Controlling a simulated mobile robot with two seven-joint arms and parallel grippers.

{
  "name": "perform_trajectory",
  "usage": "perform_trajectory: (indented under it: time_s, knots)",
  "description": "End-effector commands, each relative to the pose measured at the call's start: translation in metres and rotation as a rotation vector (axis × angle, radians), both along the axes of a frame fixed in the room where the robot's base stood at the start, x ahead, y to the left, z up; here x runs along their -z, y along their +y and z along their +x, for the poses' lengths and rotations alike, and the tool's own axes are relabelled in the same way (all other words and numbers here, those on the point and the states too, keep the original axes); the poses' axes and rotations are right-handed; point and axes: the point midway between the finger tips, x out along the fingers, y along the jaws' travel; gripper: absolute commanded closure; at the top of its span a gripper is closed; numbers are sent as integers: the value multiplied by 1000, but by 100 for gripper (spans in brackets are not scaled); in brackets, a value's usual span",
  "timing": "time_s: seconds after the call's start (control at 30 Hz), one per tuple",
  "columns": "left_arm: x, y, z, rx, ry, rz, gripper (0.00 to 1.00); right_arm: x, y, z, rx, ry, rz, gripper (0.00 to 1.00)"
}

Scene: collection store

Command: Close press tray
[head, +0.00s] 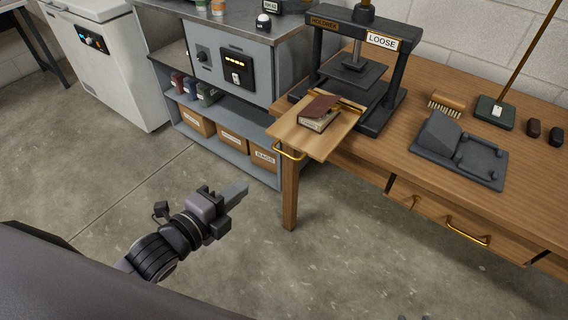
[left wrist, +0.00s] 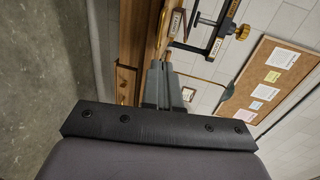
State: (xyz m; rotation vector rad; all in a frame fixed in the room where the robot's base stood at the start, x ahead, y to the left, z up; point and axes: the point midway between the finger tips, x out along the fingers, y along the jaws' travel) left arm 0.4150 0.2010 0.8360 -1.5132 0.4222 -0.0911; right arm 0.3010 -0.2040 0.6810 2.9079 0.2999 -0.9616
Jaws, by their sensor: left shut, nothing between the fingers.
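The black press (head: 353,62) stands on the wooden bench and carries a sign reading "LOOSE". Its wooden tray (head: 290,132) is pulled out toward me and overhangs the bench's front edge. A brass handle (head: 288,153) is on the tray's front. A small book with a brown cover (head: 319,110) lies on the tray. My left gripper (head: 234,193) is shut and empty, over the floor, left of and lower in the picture than the tray, apart from it. Its closed fingers also show in the left wrist view (left wrist: 163,84). My right gripper is not clearly in view.
The wooden bench (head: 400,150) has drawers with a brass handle (head: 467,232). A black cradle (head: 458,151), a brush (head: 447,103) and a lamp base (head: 494,112) stand on it. A grey cabinet (head: 238,148) with boxes stands left. The floor before the bench is clear.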

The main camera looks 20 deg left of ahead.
Motion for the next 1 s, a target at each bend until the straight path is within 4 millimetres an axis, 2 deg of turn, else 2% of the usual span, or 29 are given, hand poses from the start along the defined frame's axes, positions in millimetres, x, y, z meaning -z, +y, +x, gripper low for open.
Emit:
perform_trajectory:
  time_s: [0.23, 0.8, 1.0]
  knots:
    - [4, -7, 20, 0, -3, 0, 100, 0, 0, 0, -1, 0, 1, 57]
    - [23, -35, 103, 0, -2, -2, 100, 4, 1, 0, -2, -1, 1, 57]
    - [28, -42, 122, 0, 0, 0, 100, 5, 1, 0, -1, -1, 2, 57]
